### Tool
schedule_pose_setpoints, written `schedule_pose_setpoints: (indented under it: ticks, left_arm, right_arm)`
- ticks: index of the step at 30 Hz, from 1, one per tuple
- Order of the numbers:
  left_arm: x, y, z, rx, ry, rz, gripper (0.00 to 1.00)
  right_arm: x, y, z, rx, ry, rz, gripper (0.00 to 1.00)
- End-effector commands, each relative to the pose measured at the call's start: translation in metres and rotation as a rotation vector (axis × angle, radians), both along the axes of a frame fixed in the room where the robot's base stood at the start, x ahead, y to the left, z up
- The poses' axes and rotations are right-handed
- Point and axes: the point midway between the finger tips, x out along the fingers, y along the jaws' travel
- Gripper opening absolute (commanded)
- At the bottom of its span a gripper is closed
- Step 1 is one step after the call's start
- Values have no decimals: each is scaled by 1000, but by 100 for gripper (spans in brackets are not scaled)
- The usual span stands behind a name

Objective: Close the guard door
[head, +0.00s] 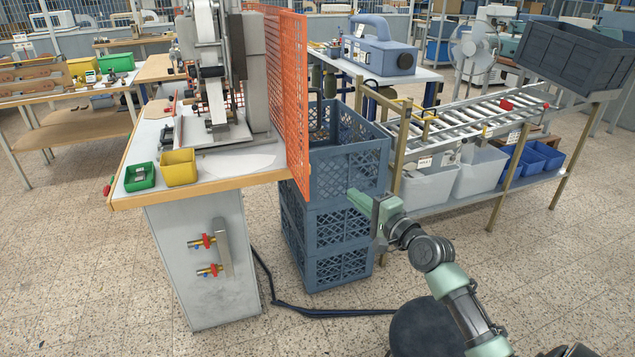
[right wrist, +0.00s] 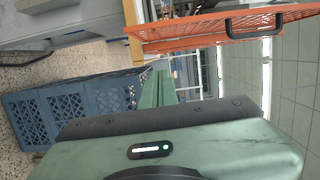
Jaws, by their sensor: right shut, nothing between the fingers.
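The guard door is an orange mesh panel (head: 288,95) standing upright along the right side of the stamping machine (head: 222,75). The machine's front is uncovered towards me. In the right wrist view the door (right wrist: 190,38) crosses the top, with a black bar handle (right wrist: 255,23) on it. My right gripper (head: 358,200) is shut and empty, in front of the blue crates, to the right of and below the door. It is apart from the door. Its green fingers also show in the right wrist view (right wrist: 155,88), below the door and handle. My left gripper is not in view.
Stacked blue crates (head: 338,210) stand right beside the machine's bench (head: 225,178). A green bin (head: 139,177) and a yellow bin (head: 178,168) sit on the bench's front left. A roller conveyor (head: 460,115) is at the right.

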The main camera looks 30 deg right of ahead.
Motion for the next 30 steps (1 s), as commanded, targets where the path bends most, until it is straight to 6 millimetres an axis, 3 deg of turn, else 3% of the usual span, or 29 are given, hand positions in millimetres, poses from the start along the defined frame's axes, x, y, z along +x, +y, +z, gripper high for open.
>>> schedule_pose_setpoints:
  ticks: [3,7,19,24,30]
  left_arm:
    - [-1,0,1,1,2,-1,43]
    - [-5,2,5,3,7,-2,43]
    - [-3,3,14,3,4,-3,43]
    - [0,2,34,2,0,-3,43]
    - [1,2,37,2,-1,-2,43]
  right_arm:
    - [4,1,15,18,-26,8,0]
    - [22,1,16,20,-26,8,0]
    - [104,3,16,18,-24,7,0]
    - [107,30,16,19,-22,8,0]
    - [109,40,13,17,-23,7,0]
